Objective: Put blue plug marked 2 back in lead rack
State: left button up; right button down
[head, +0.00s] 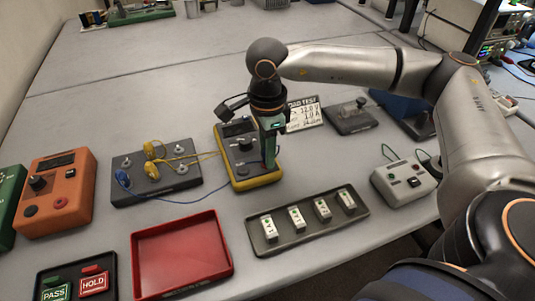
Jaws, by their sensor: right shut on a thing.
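My right gripper (268,150) points down over the right side of the yellow-edged meter (257,182). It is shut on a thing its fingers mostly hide. A thin blue lead (190,200) runs to that spot, so this looks like a blue plug; its number cannot be read. The dark lead rack (160,197) lies left of the meter, with pale posts and yellow plugs (152,170) on it. Another blue plug (122,178) is at the rack's left end. Yellow leads run from the rack to the meter. My left gripper is not in view.
A red tray (180,255) is empty in front. A grey tray (308,240) holds several white-and-green blocks. An orange box (58,190) stands left, a pale grey box (405,183) right. A load-test card (304,114) is behind the gripper.

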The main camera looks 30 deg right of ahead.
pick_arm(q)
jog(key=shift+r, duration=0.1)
pick_arm(e)
jog(key=shift+r, duration=0.2)
jog(key=shift+r+p, duration=1.8)
jog(key=shift+r, duration=1.05)
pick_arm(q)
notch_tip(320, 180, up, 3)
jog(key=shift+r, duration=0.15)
